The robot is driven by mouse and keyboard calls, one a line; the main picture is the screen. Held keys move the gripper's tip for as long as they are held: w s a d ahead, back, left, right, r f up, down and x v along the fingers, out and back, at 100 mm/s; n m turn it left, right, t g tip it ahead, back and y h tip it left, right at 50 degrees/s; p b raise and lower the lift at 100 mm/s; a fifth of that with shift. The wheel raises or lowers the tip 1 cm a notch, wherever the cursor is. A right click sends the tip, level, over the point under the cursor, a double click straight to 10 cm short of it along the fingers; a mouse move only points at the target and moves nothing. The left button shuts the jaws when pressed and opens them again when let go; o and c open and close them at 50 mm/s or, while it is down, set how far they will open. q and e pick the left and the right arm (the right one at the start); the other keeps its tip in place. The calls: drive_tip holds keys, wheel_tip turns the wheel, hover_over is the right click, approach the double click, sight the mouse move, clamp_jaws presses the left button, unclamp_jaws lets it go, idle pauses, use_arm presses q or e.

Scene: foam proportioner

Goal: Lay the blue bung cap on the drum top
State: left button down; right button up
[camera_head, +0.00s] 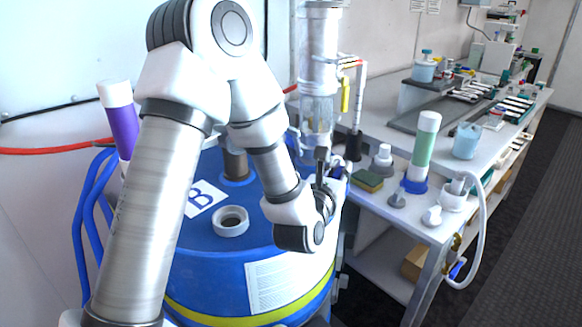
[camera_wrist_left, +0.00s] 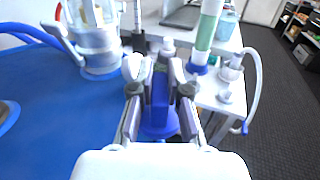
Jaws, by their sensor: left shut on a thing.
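The blue drum (camera_head: 200,270) stands at the front left in the head view, with a label marked B on its blue top (camera_head: 262,225). A bung hole with a pale ring (camera_head: 230,220) is open in the top. My left gripper (camera_head: 331,172) is over the right edge of the drum, partly hidden by its own wrist. In the left wrist view my left gripper (camera_wrist_left: 160,84) is shut on the blue bung cap (camera_wrist_left: 158,112), gripping its upright part; its round flange shows below. The drum top (camera_wrist_left: 60,120) fills the left of that view. My right gripper is not seen.
A clear cylinder (camera_head: 318,75) stands behind the drum. The bench (camera_head: 390,200) to the right holds a green tube (camera_head: 425,145), a sponge (camera_head: 368,180) and a beaker (camera_head: 467,140). A purple tube (camera_head: 122,125) and blue hoses (camera_head: 90,210) are at the left.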

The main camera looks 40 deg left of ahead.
use_arm(q)
drive_tip(key=s+a+p, duration=0.1)
drive_tip(key=a, duration=0.2)
drive_tip(key=s+a+p, duration=0.1)
drive_tip(key=a+p, duration=0.1)
drive_tip(key=a, duration=0.1)
drive_tip(key=s+a+p, duration=0.2)
drive_tip(key=a, duration=0.1)
drive_tip(key=shift+a+f, duration=0.3)
drive_tip(key=shift+a, duration=0.1)
drive_tip(key=shift+s+a+f+p, duration=0.1)
drive_tip(key=shift+a+f+p, duration=0.1)
drive_tip(key=shift+a+p, duration=0.15)
drive_tip(key=shift+f, duration=0.25)
wheel_tip(320, 180, down, 3)
drive_tip(key=shift+r, duration=0.1)
drive_tip(key=shift+f, duration=0.35)
drive_tip(key=shift+b, duration=0.35)
